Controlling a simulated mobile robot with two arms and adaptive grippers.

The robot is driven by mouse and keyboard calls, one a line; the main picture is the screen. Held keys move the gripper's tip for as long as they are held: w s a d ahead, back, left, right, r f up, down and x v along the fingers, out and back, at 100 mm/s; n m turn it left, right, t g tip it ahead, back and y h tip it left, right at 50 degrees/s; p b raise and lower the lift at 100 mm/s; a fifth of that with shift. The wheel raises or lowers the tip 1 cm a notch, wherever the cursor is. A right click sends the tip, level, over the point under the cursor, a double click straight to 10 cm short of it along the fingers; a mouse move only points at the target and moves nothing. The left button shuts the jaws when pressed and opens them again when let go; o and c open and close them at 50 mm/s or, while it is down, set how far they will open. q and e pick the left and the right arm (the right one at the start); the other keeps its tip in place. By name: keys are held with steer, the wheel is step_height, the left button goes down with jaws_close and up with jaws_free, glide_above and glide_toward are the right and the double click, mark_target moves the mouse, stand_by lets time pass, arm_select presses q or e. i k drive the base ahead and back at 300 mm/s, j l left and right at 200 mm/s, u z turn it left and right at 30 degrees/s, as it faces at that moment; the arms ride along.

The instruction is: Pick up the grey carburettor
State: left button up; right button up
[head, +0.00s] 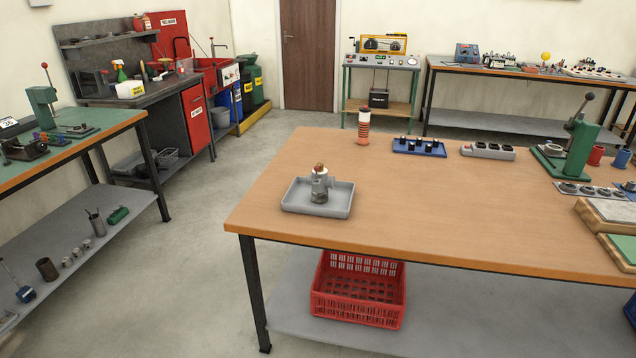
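The grey carburettor (320,184) stands upright in a shallow grey tray (336,207) near the left front corner of the wooden workbench (400,225). It has a brownish top and a darker lower part. Neither of my grippers shows in the head view.
An orange-and-white cylinder (363,128), a blue tray of black parts (419,147) and a grey block with black sockets (487,151) stand along the bench's back. A green press (567,145) stands right. A red crate (359,290) sits on the shelf below. Bench space around the tray is clear.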

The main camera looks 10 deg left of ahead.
mark_target(319, 189)
steer(key=i+j, duration=0.15)
steer(key=j, duration=0.2)
steer(key=i+j+z, duration=0.15)
steer(key=j, duration=0.15)
steer(key=i+j, duration=0.1)
steer(key=j, duration=0.25)
steer(key=i+j+z, duration=0.15)
steer(key=j, duration=0.55)
steer(key=i+l+z, duration=0.05)
